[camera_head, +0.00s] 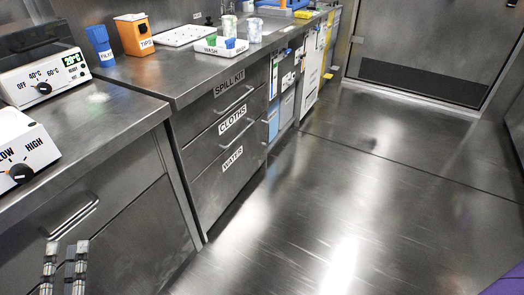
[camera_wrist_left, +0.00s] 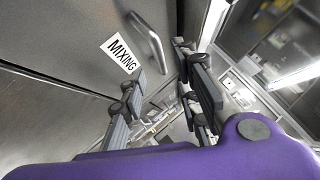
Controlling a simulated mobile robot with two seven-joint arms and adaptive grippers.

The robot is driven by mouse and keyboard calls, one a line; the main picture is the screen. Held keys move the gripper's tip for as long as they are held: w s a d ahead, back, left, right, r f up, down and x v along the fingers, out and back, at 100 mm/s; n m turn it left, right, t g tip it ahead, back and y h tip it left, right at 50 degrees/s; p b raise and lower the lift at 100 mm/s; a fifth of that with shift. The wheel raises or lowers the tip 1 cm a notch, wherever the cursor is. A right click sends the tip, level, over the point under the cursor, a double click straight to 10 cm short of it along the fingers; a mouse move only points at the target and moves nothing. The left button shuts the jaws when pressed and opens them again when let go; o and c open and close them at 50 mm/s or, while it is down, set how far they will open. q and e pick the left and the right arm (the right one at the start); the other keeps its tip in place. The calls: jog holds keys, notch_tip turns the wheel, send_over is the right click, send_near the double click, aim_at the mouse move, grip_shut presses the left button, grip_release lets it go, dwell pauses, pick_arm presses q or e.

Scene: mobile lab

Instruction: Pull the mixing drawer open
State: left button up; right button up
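The mixing drawer (camera_head: 125,195) is a steel front under the near left bench, and it looks shut. Its bar handle (camera_head: 73,217) shows in the head view. In the left wrist view the drawer front (camera_wrist_left: 75,25) carries a "MIXING" label (camera_wrist_left: 119,54), with the handle (camera_wrist_left: 149,42) beside it. My left gripper (camera_head: 65,268) is just below the handle in the head view, its fingers apart. In the left wrist view the gripper (camera_wrist_left: 162,95) is open and empty, with the handle ahead of the fingertips and no visible contact. My right gripper is out of view.
Two white devices with knobs (camera_head: 45,75) (camera_head: 22,150) stand on the bench (camera_head: 95,108) above. Drawers labelled spill kit, cloths and water (camera_head: 215,150) lie farther along. The steel floor (camera_head: 340,200) to the right is clear.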

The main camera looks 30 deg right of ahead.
aim_at(72, 222)
pick_arm(q)
jog(key=shift+w+a+r+m, duration=0.15)
jog(key=shift+w+r+m, duration=0.05)
jog(key=shift+r+m, duration=0.1)
jog(key=b+x, duration=0.1)
jog(key=x, duration=0.5)
jog(key=shift+w, duration=0.5)
jog(key=shift+c, duration=0.2)
grip_shut()
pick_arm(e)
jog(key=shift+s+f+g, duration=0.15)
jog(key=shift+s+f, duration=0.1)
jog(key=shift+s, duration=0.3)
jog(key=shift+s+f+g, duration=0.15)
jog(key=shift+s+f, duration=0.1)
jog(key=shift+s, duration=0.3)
